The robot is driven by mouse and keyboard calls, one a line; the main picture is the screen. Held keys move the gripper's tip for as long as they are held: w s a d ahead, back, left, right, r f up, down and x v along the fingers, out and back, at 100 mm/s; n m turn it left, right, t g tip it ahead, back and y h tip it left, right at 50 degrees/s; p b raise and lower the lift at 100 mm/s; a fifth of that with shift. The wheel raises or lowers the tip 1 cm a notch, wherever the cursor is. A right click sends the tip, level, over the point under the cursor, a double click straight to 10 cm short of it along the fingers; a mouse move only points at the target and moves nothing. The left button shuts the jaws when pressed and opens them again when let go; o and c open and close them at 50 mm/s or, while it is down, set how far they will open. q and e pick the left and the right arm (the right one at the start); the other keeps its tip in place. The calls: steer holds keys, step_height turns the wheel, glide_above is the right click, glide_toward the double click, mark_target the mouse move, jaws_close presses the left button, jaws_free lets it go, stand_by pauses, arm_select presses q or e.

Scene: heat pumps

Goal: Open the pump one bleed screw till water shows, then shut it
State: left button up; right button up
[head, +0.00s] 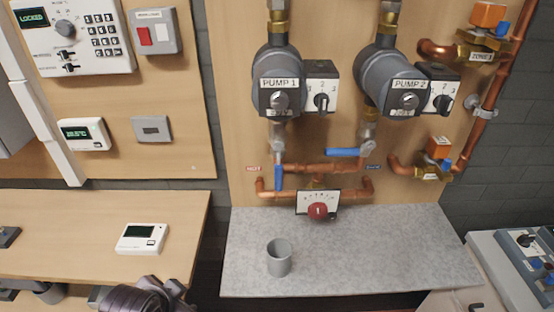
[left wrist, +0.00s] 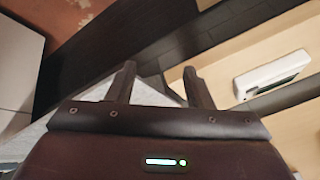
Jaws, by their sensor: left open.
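Pump one (head: 277,75) is a grey round pump labelled PUMP 1, on the wooden board in the head view. A silver slotted bleed screw (head: 280,101) sits on its front face, below the label. No water is visible at it. My left gripper (left wrist: 160,80) is open and empty in the left wrist view, its two dark fingers apart. In the head view part of my dark left arm shows at the bottom left, low and well away from the pump. My right gripper is not in view.
A grey cup (head: 279,257) stands on the grey shelf (head: 400,255) below the pumps. Pump two (head: 395,80) is to the right. Blue-handled valves (head: 343,152), copper pipes and a red knob (head: 318,211) sit below. A thermostat (head: 142,238) lies on the left wooden bench.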

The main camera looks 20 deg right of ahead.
arm_select(q)
steer(key=w+d+r+m+t+h, duration=0.15)
steer(key=w+d+r+m, duration=0.25)
steer(key=d+r+m, duration=0.45)
steer(key=m+t+h, duration=0.2)
steer(key=m+t, duration=0.8)
steer(key=m, duration=1.7)
glide_toward(280, 105)
steer(key=w, duration=0.1)
steer(key=x, duration=0.7)
steer(key=shift+w+d+r, duration=0.1)
steer(key=shift+w+d, duration=0.05)
steer(key=shift+d, duration=0.05)
steer(key=c, duration=1)
